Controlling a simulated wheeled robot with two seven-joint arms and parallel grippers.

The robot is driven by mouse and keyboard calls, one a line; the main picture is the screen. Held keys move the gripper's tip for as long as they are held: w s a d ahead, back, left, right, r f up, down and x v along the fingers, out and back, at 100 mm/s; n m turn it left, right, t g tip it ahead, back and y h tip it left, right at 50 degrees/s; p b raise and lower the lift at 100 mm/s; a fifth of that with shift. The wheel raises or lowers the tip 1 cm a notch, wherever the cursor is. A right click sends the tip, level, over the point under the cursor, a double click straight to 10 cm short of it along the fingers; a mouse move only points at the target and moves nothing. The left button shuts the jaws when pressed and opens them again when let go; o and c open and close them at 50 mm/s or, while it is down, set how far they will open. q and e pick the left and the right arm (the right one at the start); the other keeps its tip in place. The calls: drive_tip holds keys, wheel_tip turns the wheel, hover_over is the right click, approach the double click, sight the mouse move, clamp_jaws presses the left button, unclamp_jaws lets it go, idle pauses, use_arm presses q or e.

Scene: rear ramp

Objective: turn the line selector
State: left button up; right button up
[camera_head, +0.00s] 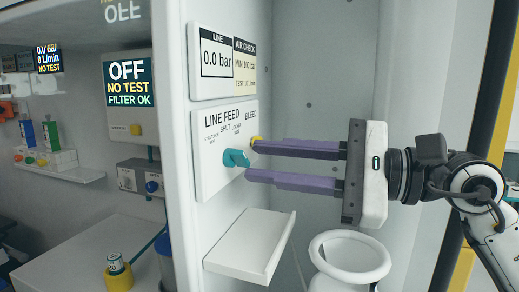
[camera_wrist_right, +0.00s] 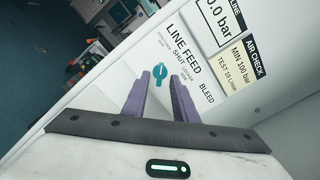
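The line selector is a teal knob (camera_head: 236,158) on the white LINE FEED panel (camera_head: 211,180), below the word SHUT. It also shows in the right wrist view (camera_wrist_right: 160,73), between the ends of my two purple fingers. My right gripper (camera_head: 252,161) is open, with its fingers pointing left at the panel. In the head view the upper fingertip is above and right of the knob, and the lower one is below and right. I cannot tell whether either finger touches it. My left gripper is not in view.
The gauge plate (camera_head: 222,88) above reads 0.0 bar. A white shelf (camera_head: 245,252) and a white round bowl-like fixture (camera_head: 350,243) lie below. A screen (camera_head: 129,83) on the left reads OFF, NO TEST, FILTER OK.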

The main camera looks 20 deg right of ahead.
drive_tip(key=shift+x, duration=0.95)
drive_tip(key=shift+c, duration=0.5)
clamp_jaws()
